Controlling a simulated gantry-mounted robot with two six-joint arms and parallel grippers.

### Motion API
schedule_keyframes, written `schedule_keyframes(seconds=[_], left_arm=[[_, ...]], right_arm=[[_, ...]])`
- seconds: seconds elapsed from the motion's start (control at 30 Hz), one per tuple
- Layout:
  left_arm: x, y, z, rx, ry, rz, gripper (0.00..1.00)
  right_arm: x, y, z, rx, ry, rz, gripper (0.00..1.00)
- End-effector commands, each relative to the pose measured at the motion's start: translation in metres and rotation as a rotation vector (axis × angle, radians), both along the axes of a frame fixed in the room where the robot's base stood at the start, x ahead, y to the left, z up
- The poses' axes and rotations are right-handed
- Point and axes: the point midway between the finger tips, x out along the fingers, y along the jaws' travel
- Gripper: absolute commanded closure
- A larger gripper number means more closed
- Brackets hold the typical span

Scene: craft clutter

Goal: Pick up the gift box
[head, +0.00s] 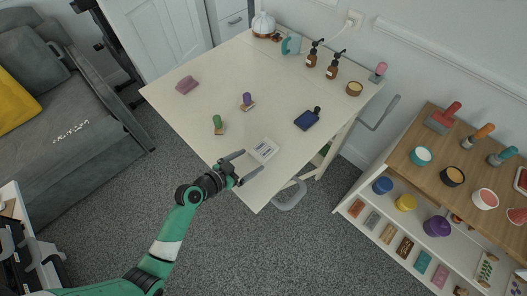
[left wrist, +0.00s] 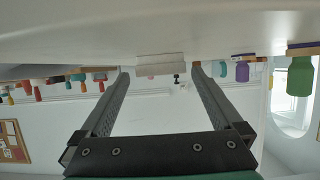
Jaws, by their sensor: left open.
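A small pale box with dark marks on top (head: 265,150), which seems to be the gift box, lies near the front edge of the white table (head: 185,118). My left gripper (head: 250,161) is open at that edge, its fingers pointing towards the box. In the left wrist view the pale box (left wrist: 162,65) shows between the two fingertips, beyond them, with nothing held. I cannot tell whether a finger touches it. My right gripper is not in view.
A green-handled stamp (head: 218,123), a purple-handled stamp (head: 247,100) and a dark blue item (head: 307,119) stand or lie on the table. A pink block (head: 187,85) lies further left. Brown pump bottles (head: 333,67) stand at the back. A wooden-topped shelf (head: 430,128) is at right.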

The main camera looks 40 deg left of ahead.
Motion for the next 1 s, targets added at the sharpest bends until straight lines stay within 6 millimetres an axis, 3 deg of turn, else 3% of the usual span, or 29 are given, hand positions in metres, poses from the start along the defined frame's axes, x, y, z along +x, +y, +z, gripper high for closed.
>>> schedule_keyframes(seconds=[0.2,0.5,0.87,1.0], left_arm=[[0.036,0.0,-0.014,0.0,-0.001,-0.002,0.0],[0.042,0.0,-0.014,0.0,0.0,-0.001,0.02],[0.041,0.0,-0.014,0.0,0.0,-0.001,0.67],[0.041,0.0,-0.014,0.0,-0.001,-0.001,0.69]], right_arm=[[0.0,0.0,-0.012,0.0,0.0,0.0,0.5],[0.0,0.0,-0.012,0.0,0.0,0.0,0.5],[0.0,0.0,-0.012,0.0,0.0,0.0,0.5],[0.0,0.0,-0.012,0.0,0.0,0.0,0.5]])
